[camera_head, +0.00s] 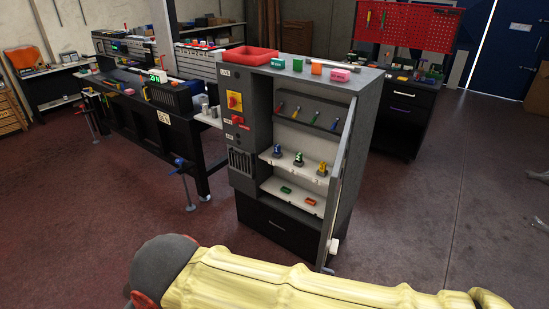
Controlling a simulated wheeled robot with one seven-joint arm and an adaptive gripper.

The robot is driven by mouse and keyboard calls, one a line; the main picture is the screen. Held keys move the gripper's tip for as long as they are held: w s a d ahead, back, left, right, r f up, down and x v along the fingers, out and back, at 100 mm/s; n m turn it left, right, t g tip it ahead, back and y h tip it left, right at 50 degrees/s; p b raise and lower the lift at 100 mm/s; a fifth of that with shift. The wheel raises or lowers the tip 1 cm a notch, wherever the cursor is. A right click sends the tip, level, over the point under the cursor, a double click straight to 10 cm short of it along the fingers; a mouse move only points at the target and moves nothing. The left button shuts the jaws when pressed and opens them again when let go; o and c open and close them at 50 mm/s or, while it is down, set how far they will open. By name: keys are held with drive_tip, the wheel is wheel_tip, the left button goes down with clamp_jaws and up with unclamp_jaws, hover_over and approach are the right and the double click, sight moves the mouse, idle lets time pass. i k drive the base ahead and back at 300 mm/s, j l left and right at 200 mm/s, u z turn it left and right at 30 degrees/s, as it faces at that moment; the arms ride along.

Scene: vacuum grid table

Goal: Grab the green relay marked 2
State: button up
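A grey cabinet (360,95) stands in the middle with its door open to the right. On its top, a small green block (298,64) stands in a row with a blue block (277,63), an orange block (316,68) and a pink block (340,74). Another small green piece (286,189) lies on the lowest inner shelf, left of a red piece (311,201). My yellow-covered arm crosses the bottom of the view; my gripper is not visible.
The open door (339,175) edges the shelves' right side. Small blue and yellow parts stand on the middle shelf. A black workbench (140,117) is at the left.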

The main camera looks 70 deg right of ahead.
sight(300, 156)
drive_tip(key=i+z, duration=0.35)
drive_tip(key=i+j+z, duration=0.1)
drive_tip(key=i+z, duration=0.3)
drive_tip(key=i+j+z, duration=0.2)
drive_tip(key=i+z, duration=0.15)
drive_tip(key=i+l+z, duration=0.2)
drive_tip(key=z, duration=0.2)
drive_tip(key=i+l+z, duration=0.1)
drive_tip(key=i+z, duration=0.55)
drive_tip(key=z, duration=0.15)
drive_tip(key=i+z, duration=0.4)
drive_tip(key=u, duration=0.25)
drive_tip(key=i+j, duration=0.05)
